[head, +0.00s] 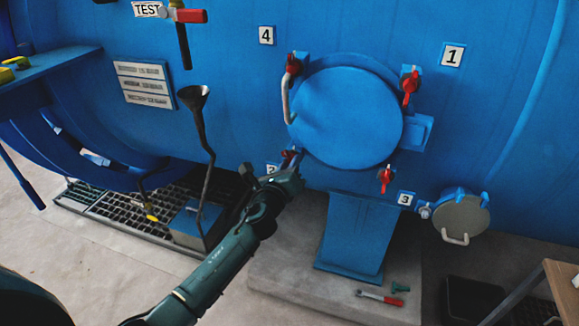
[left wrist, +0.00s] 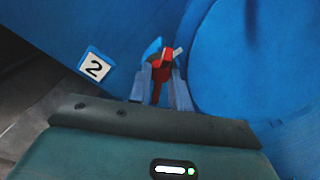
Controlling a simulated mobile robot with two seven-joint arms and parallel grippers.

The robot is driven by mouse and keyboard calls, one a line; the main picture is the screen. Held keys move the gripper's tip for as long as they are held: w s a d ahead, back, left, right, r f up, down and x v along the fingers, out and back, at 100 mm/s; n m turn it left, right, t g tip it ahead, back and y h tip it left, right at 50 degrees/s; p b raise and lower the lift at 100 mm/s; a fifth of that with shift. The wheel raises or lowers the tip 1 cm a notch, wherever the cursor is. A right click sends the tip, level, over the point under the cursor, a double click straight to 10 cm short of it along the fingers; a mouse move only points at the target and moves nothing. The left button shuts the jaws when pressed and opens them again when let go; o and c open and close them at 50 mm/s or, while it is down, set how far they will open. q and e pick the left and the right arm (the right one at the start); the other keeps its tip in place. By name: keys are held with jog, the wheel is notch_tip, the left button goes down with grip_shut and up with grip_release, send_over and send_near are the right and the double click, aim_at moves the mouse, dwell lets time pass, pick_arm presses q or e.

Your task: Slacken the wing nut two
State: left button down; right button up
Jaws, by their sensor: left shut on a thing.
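The round blue hatch (head: 346,118) on the vessel is closed and has red wing nuts around its rim. Wing nut two (left wrist: 160,75) is red and sits beside the label 2 (left wrist: 95,67) in the left wrist view. In the head view my left gripper (head: 288,165) is at the hatch's lower left and hides most of that nut. In the left wrist view the fingers (left wrist: 160,88) are shut on the red wing nut. Wing nut one (head: 410,85), wing nut three (head: 385,179) and wing nut four (head: 293,65) show around the rim. My right gripper is not in view.
A dark funnel on a pipe (head: 195,98) stands left of my left arm. A blue pedestal (head: 354,238) is below the hatch. A red-handled tool (head: 380,297) lies on the concrete base. A small grey round cover (head: 462,218) is at right.

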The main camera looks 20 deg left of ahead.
pick_arm(q)
jog(key=n+p, duration=0.1)
jog(key=n, duration=2.2)
jog(key=shift+r, duration=0.15)
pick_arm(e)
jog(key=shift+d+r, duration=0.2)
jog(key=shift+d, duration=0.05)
pick_arm(q)
jog(key=shift+n, duration=0.3)
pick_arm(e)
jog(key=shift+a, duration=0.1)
pick_arm(q)
jog(key=c, duration=1.3)
grip_release()
